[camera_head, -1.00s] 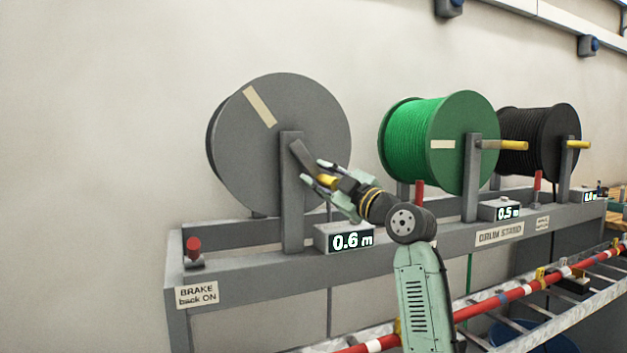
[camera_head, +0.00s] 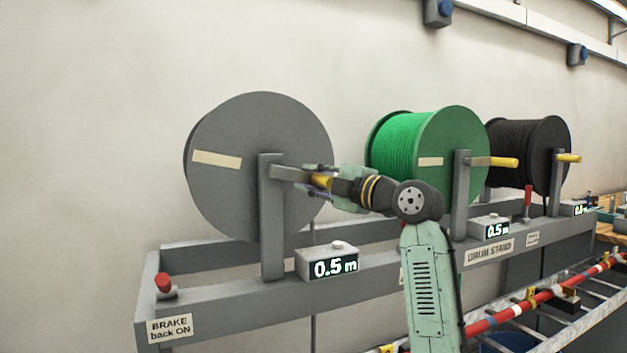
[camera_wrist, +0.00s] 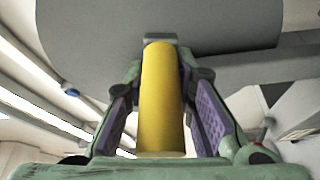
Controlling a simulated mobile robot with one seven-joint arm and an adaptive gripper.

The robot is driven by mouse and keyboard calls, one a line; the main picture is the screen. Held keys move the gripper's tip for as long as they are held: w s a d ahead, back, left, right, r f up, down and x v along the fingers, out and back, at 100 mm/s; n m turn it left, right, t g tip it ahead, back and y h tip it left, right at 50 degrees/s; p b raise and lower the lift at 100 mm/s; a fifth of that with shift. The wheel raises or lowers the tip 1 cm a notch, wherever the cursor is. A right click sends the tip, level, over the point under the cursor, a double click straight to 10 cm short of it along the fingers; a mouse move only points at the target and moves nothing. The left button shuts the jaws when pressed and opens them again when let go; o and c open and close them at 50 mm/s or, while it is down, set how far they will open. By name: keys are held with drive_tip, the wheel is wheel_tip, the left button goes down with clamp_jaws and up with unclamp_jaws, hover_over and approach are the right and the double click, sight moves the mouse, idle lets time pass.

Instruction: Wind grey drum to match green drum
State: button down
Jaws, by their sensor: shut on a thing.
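The grey drum (camera_head: 255,205) stands at the left of the drum stand (camera_head: 230,297). Its cream stripe (camera_head: 217,159) lies nearly level, left of the hub, tilted slightly down to the right. Its counter (camera_head: 333,266) reads 0.5 m. My gripper (camera_head: 320,181) is shut on the yellow crank handle of the grey drum, which also shows between the fingers in the wrist view (camera_wrist: 161,100). The crank arm (camera_head: 288,173) points right from the post.
A black drum (camera_head: 530,150) stands further right, its counter partly cut by blur. A red brake knob (camera_head: 163,282) sits at the stand's left end above a "BRAKE back ON" label (camera_head: 170,328). A ladder-like tray with a red cable (camera_head: 505,313) runs at lower right.

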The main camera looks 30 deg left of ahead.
drive_tip(key=shift+w+d+r, duration=0.1)
drive_tip(key=shift+w+r, duration=0.05)
drive_tip(key=shift+r, duration=0.1)
idle(0.3)
drive_tip(key=c, duration=1.4)
unclamp_jaws()
drive_tip(key=shift+f, duration=0.1)
drive_tip(key=v, duration=1.2)
